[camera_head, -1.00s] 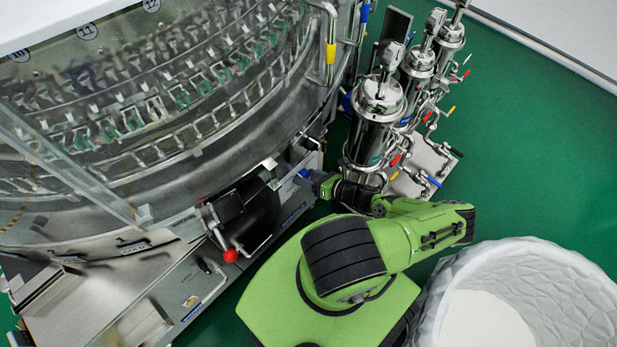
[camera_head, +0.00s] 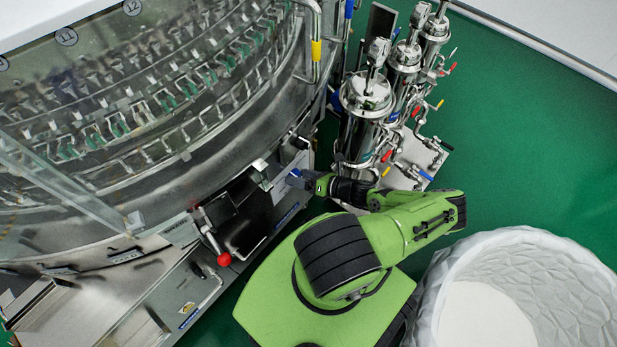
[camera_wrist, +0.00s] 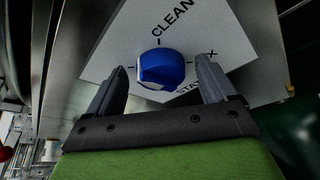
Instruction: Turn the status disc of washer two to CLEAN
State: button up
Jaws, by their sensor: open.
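The blue status disc (camera_wrist: 161,68) sits on a pale plate (camera_wrist: 190,25) in the wrist view. The word CLEAN stands above it, and partly hidden lettering shows to its right and below. My gripper (camera_wrist: 165,85) is open, with one dark finger on each side of the disc; I cannot tell whether either touches it. In the head view my gripper (camera_head: 303,180) is at the front of the washer (camera_head: 260,125), beside a small blue part. The disc's pointer mark is not clear.
A red knob (camera_head: 224,259) on a lever sticks out left of my gripper. Steel filter cylinders (camera_head: 365,100) with coloured valve handles stand behind and right of it. A white textured tub (camera_head: 450,290) is at lower right. Green floor (camera_head: 530,160) is free at right.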

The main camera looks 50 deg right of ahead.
jog(key=p+v, duration=0.3)
jog(key=v, duration=1.2)
jog(key=shift+s, duration=0.3)
